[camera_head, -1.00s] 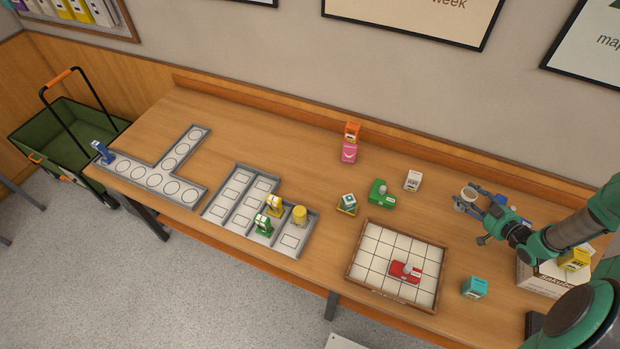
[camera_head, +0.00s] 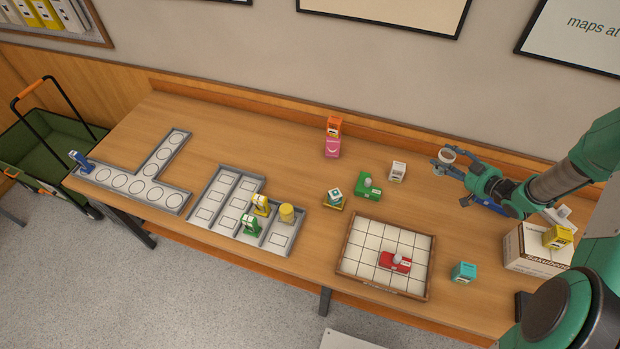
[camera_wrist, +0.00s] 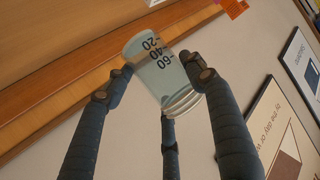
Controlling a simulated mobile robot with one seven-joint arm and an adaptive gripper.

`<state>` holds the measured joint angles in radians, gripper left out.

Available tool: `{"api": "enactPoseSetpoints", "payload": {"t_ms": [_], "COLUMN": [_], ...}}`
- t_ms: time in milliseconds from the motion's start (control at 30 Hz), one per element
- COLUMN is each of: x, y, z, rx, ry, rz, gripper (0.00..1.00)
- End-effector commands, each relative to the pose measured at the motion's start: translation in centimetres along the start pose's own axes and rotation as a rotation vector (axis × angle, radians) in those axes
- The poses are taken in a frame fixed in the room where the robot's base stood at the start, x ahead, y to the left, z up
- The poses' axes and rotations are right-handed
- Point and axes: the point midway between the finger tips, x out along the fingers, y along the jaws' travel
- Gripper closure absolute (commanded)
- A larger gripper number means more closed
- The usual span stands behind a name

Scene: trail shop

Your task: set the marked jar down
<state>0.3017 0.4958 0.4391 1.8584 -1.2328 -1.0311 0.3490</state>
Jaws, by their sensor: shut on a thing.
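The marked jar (camera_wrist: 155,68) is a clear, pale blue vessel with dark numbers 20, 40 and 60 on its side. In the wrist view it sits between the fingers of my gripper (camera_wrist: 158,85), which are shut on it. The jar looks tilted in that view. In the head view the jar (camera_head: 447,156) shows as a small pale ring at the tips of my gripper (camera_head: 444,163), over the back right of the table. I cannot tell its height above the wood.
A white box (camera_head: 397,171) and a green item (camera_head: 368,186) stand left of my gripper. A tray with a grid (camera_head: 344,258) holds a red item (camera_head: 395,262). A teal box (camera_head: 463,272) and a carton (camera_head: 527,252) stand at the front right. Slotted grey trays (camera_head: 192,214) lie further left.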

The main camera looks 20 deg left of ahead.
Motion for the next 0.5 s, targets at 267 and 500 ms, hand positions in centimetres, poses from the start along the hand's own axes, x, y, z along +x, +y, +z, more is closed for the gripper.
{"api": "enactPoseSetpoints", "payload": {"t_ms": [267, 500], "x": [6.5, 11.8], "y": [-5.2, -10.6], "z": [-2.5, -4.7], "rx": [-0.033, -0.059], "ry": [-0.001, -0.002], "rz": [-0.056, -0.104], "gripper": [0.74, 0.74]}}
